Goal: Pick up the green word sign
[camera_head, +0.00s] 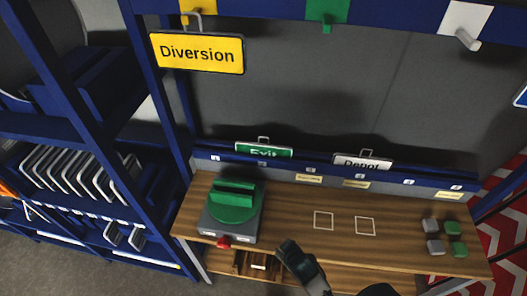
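The green word sign (263,151) reads "Exit" in white. It stands in the blue rail at the back of the wooden bench, with its lower part hidden by the rail and a metal loop handle on top. My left gripper (288,249) is at the bench's front edge, below the sign and apart from it, with nothing seen in it. Its fingers are too dark to tell open or shut. A dark part of what seems my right gripper (378,290) shows at the bottom edge, mostly cut off.
A white "Depot" sign (362,162) stands in the same rail. A yellow "Diversion" sign (197,53) hangs at upper left. A grey device (214,224) with a green top and red button stands on the bench. Grey and green blocks (452,228) lie right. The bench middle is clear.

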